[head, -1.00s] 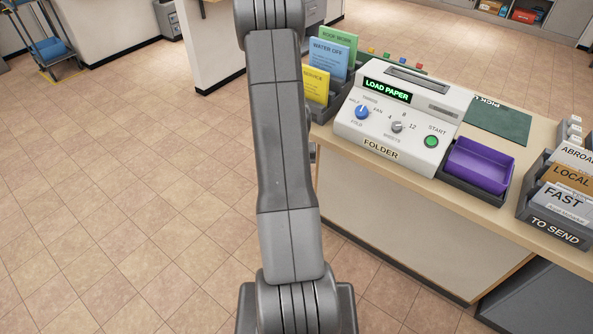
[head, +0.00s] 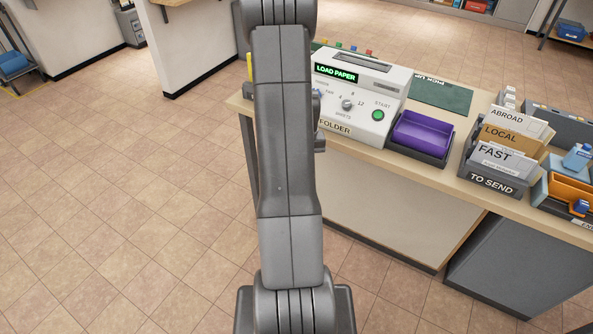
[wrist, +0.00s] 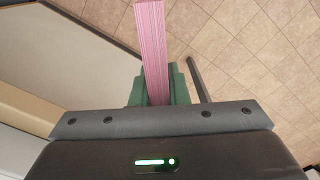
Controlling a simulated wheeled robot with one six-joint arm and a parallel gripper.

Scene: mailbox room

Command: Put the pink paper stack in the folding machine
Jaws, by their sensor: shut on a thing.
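In the wrist view my gripper (wrist: 157,88) is shut on the pink paper stack (wrist: 152,40), which stands out between the two green fingers. The stack is over the floor beside the counter's side. In the head view the folding machine (head: 362,98) stands on the counter, a light grey box labelled FOLDER with a lit green LOAD PAPER display (head: 335,73). A dark slot (head: 362,62) shows in its top. My arm hides the machine's left part. The gripper and the stack are hidden in the head view.
A purple tray (head: 423,134) sits right of the machine. A dark green mat (head: 441,96) lies behind it. The TO SEND rack (head: 492,184) with cards and an orange bin (head: 572,190) stand farther right. Open tiled floor (head: 130,220) lies to the left.

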